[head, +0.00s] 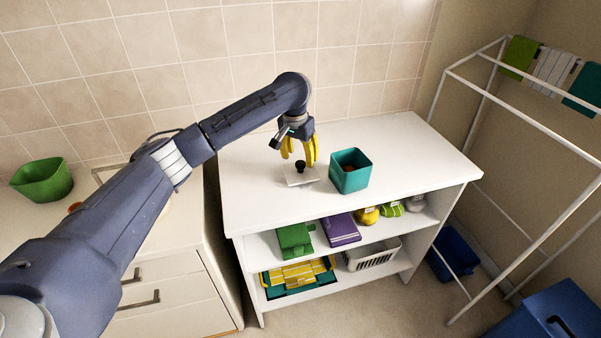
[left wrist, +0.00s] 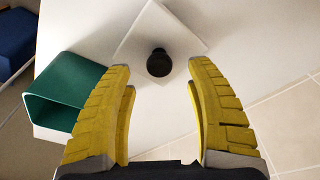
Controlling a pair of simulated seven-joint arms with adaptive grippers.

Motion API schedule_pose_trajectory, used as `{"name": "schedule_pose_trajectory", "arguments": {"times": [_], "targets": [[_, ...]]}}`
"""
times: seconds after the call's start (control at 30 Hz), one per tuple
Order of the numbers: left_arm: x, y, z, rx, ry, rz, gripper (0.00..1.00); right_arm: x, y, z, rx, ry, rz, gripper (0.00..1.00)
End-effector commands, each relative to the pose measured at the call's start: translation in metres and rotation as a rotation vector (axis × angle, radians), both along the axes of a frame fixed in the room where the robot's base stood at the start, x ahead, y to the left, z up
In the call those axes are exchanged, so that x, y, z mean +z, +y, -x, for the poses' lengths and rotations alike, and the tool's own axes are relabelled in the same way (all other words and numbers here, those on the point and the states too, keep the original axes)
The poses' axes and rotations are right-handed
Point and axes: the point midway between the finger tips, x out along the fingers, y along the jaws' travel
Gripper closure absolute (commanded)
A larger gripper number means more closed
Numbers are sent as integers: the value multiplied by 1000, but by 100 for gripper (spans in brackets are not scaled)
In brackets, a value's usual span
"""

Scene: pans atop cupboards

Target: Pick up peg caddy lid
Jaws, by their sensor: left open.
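The peg caddy lid (head: 297,179) is a flat white square plate with a round black knob (head: 300,167) on top. It lies on the white top of the shelf unit, and the left wrist view shows its plate (left wrist: 180,35) and knob (left wrist: 159,63) too. My left gripper (head: 300,160) is open with yellow fingers, right above the lid. In the left wrist view the knob sits between and beyond the two fingertips (left wrist: 160,73), apart from both. A teal square caddy (head: 350,178) stands open just right of the lid, with something reddish-brown inside. My right gripper is not in view.
The white shelf top (head: 410,155) is clear to the right of the caddy. Its lower shelves hold a green item (head: 295,240), a purple box (head: 341,230) and a light basket (head: 372,258). A white drying rack (head: 520,95) stands at right; a green bin (head: 42,181) sits on the left counter.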

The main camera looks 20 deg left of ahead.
Motion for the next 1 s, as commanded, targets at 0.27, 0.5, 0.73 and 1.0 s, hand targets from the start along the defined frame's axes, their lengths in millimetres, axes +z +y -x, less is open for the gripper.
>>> {"name": "schedule_pose_trajectory", "arguments": {"times": [0.27,0.5,0.73,1.0], "targets": [[-32,-1,-3,0,2,0,44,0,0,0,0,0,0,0],[-39,-2,-5,-1,0,0,44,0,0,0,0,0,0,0],[-39,-1,-5,-1,0,0,49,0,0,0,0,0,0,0],[-39,-1,-5,-1,0,0,81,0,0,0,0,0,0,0]]}}
